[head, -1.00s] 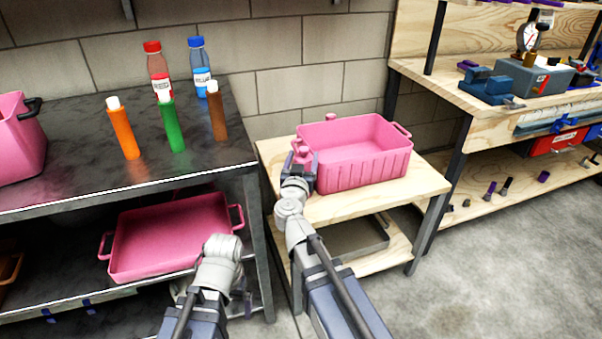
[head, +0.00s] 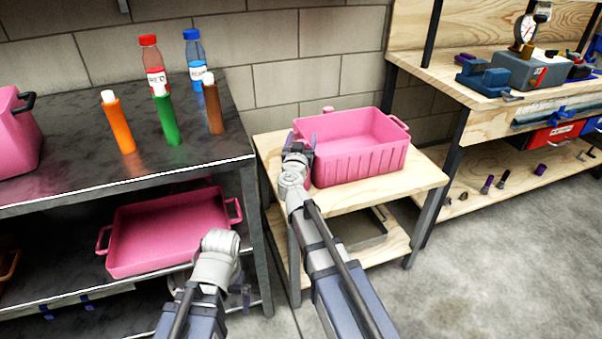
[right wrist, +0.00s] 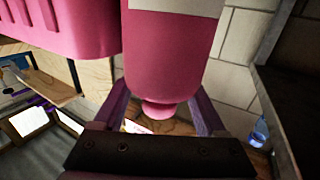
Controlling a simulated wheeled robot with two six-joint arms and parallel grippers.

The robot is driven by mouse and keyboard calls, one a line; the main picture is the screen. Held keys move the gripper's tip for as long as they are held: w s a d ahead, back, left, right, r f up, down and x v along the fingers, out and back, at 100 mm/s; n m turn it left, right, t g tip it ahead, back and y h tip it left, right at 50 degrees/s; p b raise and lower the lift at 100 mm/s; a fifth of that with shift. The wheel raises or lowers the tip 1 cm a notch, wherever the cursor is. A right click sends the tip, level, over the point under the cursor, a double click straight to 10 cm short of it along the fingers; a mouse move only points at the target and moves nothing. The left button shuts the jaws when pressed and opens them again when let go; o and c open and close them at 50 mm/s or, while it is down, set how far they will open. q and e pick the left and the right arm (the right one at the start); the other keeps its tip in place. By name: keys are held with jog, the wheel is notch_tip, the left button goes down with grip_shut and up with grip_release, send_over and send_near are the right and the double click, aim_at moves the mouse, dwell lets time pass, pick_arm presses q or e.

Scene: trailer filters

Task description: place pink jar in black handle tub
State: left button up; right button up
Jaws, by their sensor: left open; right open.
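The pink jar (right wrist: 170,55) has a pale band and a round knob. In the right wrist view it lies between the spread fingers of my right gripper (right wrist: 165,115), with no clear grip on it. My right gripper (head: 301,145) is open at that tub's left end. The black handle tub (head: 12,140) is pink and stands on the dark bench at the far left, cut by the frame edge. My left gripper (head: 243,292) is open, low before the bench, mostly hidden by its wrist.
The plain pink tub (head: 355,165) on the small wooden table (head: 400,195) is close to my right gripper. Another pink tub (head: 170,235) lies on the lower shelf. Orange, green and brown bottles (head: 118,125) and two capped bottles stand on the dark bench (head: 75,160).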

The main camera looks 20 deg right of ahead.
grip_shut()
dwell(0.6)
dwell(0.8)
